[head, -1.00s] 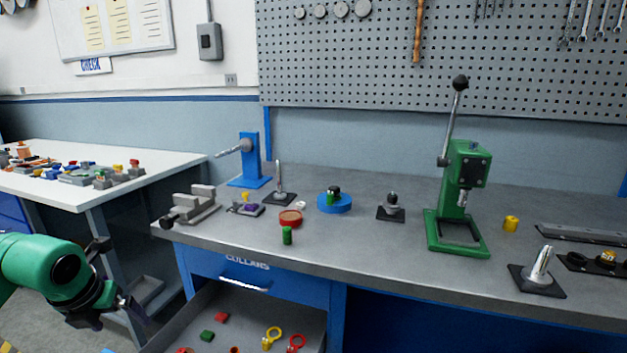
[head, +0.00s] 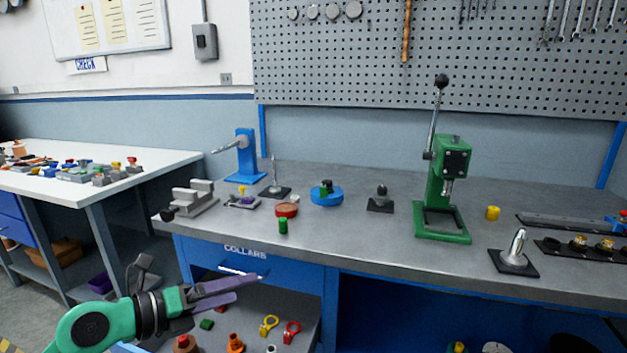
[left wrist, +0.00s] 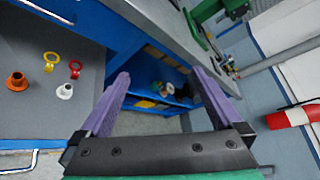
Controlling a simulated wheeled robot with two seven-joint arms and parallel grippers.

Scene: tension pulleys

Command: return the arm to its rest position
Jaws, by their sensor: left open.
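My left gripper (head: 236,291) is at the lower left of the head view, in front of the workbench and over the open drawer labelled COLLARS. Its two purple fingers point right. In the left wrist view the fingers (left wrist: 163,100) are spread wide with nothing between them, and the bench's lower shelf shows beyond. My green left arm (head: 95,328) comes in from the lower left. My right gripper is in neither view.
The open drawer (head: 300,338) holds collars, among them a yellow one (head: 268,325) and a red one (head: 291,332). The grey bench top (head: 350,232) carries a green press (head: 447,190), a blue stand (head: 245,158) and small fixtures. A white table (head: 60,190) stands left.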

